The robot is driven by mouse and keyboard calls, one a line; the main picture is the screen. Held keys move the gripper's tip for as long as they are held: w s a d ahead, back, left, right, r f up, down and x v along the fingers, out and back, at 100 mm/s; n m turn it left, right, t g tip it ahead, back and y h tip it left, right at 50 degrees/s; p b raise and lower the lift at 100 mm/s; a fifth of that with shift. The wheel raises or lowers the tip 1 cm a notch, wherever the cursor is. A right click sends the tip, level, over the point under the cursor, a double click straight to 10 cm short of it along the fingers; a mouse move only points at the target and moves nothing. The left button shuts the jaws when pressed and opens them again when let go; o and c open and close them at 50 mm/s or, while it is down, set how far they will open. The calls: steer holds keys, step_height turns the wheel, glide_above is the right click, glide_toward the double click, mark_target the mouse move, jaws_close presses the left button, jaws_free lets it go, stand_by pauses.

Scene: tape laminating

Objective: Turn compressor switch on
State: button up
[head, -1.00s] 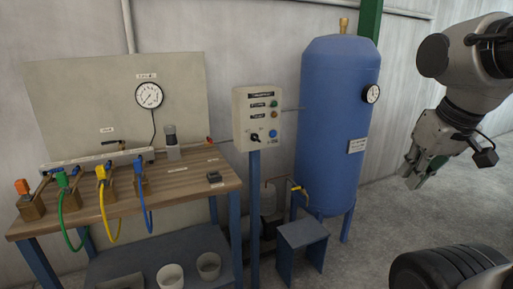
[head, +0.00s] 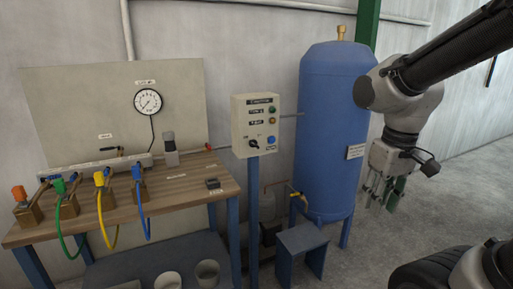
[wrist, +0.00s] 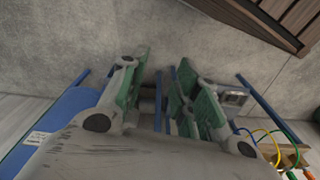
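The control box (head: 256,125) is a pale panel on a blue post, left of the blue compressor tank (head: 325,130). It carries a dark rotary switch (head: 253,144), a blue button and small green and orange lights. The switch markings are too small to read. The tank shows there at the left edge (wrist: 62,125).
A wooden workbench (head: 190,180) with a gauge board, valves and coloured hoses stands left of the box. A small dark stool (head: 302,240) stands on the floor before the tank. Free floor lies to the right.

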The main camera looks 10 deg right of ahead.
steer(key=w+a+f+n+t+y, duration=0.1)
steer(key=w+a+f+n, duration=0.1)
steer(key=w+a+f, duration=0.55)
steer(key=w+a+f+n+t, duration=0.15)
steer(key=w+a+f, duration=0.25)
steer(key=w+f, duration=0.6)
steer(key=n+t+y, duration=0.4)
steer(key=n+t, duration=0.4)
steer(key=t, duration=0.6)
glide_toward(255, 145)
steer(key=w, duration=0.2)
steer(key=shift+m, duration=0.25)
steer(key=x, duration=0.7)
steer(key=shift+s+a+f, duration=0.1)
steer(key=shift+a, duration=0.1)
jaws_close()
